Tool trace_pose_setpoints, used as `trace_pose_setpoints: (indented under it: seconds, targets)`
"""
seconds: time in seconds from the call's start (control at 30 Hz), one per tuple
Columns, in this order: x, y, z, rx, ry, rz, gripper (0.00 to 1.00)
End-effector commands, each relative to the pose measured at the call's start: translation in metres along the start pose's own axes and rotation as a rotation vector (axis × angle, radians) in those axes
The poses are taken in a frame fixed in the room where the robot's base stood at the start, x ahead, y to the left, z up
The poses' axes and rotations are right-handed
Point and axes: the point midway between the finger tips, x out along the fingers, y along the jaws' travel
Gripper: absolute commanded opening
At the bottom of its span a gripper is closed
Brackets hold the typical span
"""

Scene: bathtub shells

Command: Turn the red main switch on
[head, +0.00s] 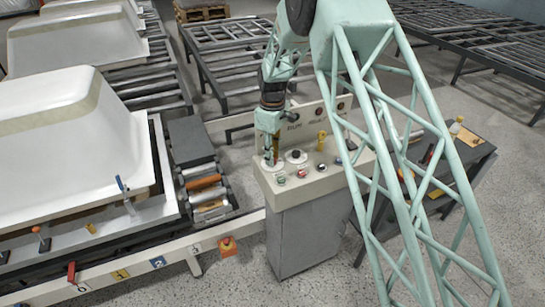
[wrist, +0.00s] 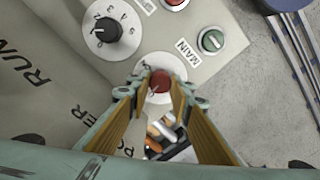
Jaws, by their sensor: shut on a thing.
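The red main switch (wrist: 160,80) is a round red knob on a white dial plate, beside the printed word MAIN, in the wrist view. My gripper (wrist: 160,92) has one fingertip on each side of the knob and is shut on it. In the head view my gripper (head: 270,157) points down at the left end of the control console (head: 325,180), and it hides the switch there. I cannot read the knob's pointer position clearly.
A black selector knob (wrist: 108,31) and a green button (wrist: 211,41) sit close to the switch. A red button (head: 302,173) and a yellow part (head: 321,140) are farther right. White tub shells (head: 70,140) on a roller line stand left. A dark side table (head: 455,165) stands right.

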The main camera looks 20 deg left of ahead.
Motion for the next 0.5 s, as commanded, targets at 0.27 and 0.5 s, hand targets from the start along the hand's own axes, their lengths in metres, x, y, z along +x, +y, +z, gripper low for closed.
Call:
trace_pose_setpoints:
  seconds: [0.27,0.5]
  targets:
    - [0.0000,0.0000,0.0000,0.019,0.000,0.000,0.09]
    - [0.0002,0.0000,0.0000,0.092,0.000,0.000,0.09]
